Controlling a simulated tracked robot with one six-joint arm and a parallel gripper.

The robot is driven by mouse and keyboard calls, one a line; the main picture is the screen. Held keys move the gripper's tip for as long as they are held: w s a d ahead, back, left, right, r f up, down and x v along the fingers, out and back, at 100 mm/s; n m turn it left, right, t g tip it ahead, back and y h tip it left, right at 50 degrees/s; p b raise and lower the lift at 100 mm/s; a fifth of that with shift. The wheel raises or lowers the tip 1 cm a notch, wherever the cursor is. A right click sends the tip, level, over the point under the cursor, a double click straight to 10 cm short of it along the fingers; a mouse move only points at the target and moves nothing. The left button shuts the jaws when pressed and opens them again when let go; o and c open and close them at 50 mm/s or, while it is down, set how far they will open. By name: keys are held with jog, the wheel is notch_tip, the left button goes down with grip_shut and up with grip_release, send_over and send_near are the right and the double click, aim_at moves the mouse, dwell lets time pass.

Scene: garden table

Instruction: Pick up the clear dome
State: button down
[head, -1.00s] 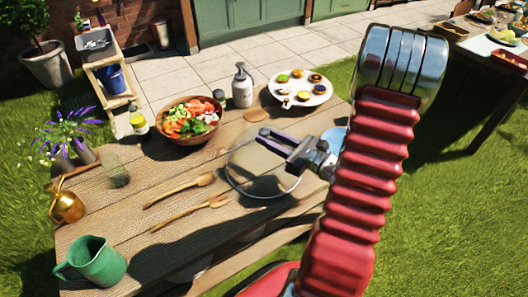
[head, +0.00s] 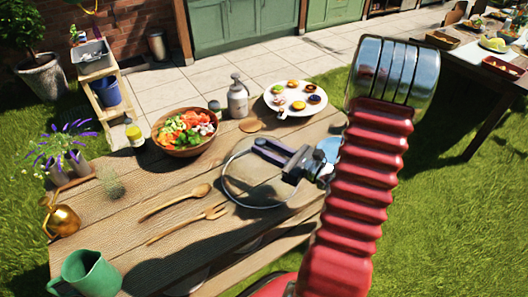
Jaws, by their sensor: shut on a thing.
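The clear dome (head: 243,184) shows in the head view as a see-through round shape with a thin bright rim, at the right part of the wooden table. My gripper (head: 266,150) is over the far upper part of the dome, with its dark fingers pointing left. It is shut on the dome. The exact spot of contact is hard to make out through the clear surface. I cannot tell whether the rim touches the table or is just above it.
A salad bowl (head: 186,140), a pump bottle (head: 237,101) and a white plate of small items (head: 296,104) stand behind the dome. A wooden spoon (head: 176,202) and fork (head: 188,223) lie to its left. A green jug (head: 90,275) stands front left.

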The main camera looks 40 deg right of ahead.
notch_tip(320, 180, up, 10)
jog(key=shift+f, duration=0.15)
dwell(0.5)
dwell(0.5)
